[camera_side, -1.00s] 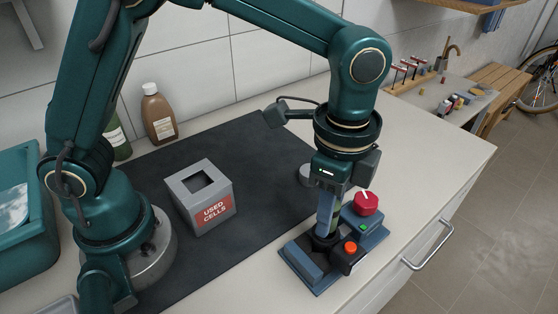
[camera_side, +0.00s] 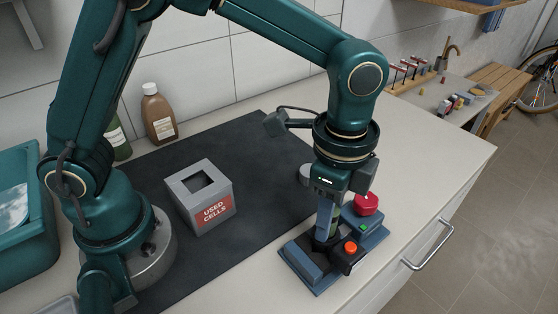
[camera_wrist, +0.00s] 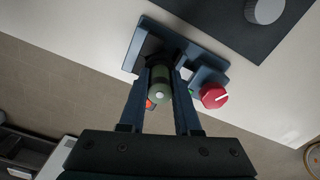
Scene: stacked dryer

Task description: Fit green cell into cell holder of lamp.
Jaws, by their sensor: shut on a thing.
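The lamp is a blue unit with a flat base (camera_side: 301,268), a black holder part, a red knob (camera_side: 366,204) and an orange-red button (camera_side: 351,247). It also shows in the wrist view, with its blue base (camera_wrist: 205,60) and red knob (camera_wrist: 214,96). My gripper (camera_side: 328,236) points down over the black holder part. In the wrist view its two fingers are shut on the green cell (camera_wrist: 161,90), whose pale end faces the camera. The cell's far end is at the dark holder (camera_wrist: 158,58); I cannot tell how deep it sits. In the side view the fingers mostly hide the cell.
A grey box marked USED CELLS (camera_side: 200,197) stands on the dark mat (camera_side: 255,165) left of the lamp. A brown bottle (camera_side: 158,115) stands by the wall. A small grey round thing (camera_side: 306,174) lies behind the lamp. The counter's front edge is close on the right.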

